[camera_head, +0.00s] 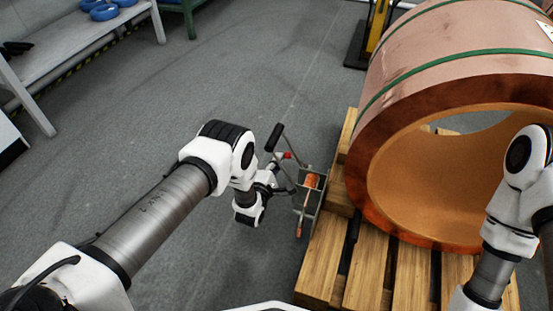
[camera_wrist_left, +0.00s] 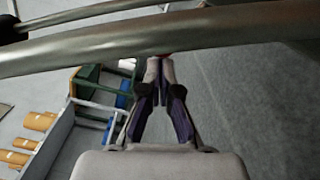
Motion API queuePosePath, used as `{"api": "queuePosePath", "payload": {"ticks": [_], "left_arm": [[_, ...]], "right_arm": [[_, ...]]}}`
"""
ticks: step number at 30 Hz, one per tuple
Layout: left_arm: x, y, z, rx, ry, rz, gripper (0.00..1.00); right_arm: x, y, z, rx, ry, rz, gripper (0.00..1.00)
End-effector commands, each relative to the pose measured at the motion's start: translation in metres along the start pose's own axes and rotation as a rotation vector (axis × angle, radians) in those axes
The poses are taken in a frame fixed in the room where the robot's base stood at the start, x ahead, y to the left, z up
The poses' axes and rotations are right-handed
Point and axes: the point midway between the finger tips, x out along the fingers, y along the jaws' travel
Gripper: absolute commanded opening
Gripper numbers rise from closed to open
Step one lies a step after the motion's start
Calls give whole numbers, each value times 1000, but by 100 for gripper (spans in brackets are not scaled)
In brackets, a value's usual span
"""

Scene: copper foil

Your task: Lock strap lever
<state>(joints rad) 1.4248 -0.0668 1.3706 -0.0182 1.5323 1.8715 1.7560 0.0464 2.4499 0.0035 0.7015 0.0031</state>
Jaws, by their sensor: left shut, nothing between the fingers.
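The strap tool (camera_head: 310,200) is a grey metal frame with an orange part inside, at the left edge of the wooden pallet. Its lever (camera_head: 273,138) has a black grip and a thin metal rod and stands tilted up to the left. My left gripper (camera_head: 284,167) is just left of the tool, close to the rod, partly hidden by my wrist. In the left wrist view, my left gripper (camera_wrist_left: 160,68) is shut and empty. A grey metal bar (camera_wrist_left: 90,42) crosses close in front of its fingertips; contact cannot be told. My right gripper is out of view.
The copper foil coil (camera_head: 420,90) with green straps lies on the pallet (camera_head: 325,250). A bench (camera_head: 75,45) with blue rolls stands at the upper left. A yellow and black stand (camera_head: 372,35) is behind the coil. The grey floor is clear between bench and pallet.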

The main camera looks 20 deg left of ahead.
Motion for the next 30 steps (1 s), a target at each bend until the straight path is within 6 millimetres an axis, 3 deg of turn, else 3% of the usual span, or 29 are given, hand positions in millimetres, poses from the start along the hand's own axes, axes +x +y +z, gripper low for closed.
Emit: {"api": "queuePosePath", "payload": {"ticks": [3,12,30], "left_arm": [[1,13,8,83,-2,-4,0],[1,21,18,163,-1,-9,0],[1,22,21,161,0,-9,0]], "right_arm": [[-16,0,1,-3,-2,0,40],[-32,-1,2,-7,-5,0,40],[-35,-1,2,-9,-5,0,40]]}}
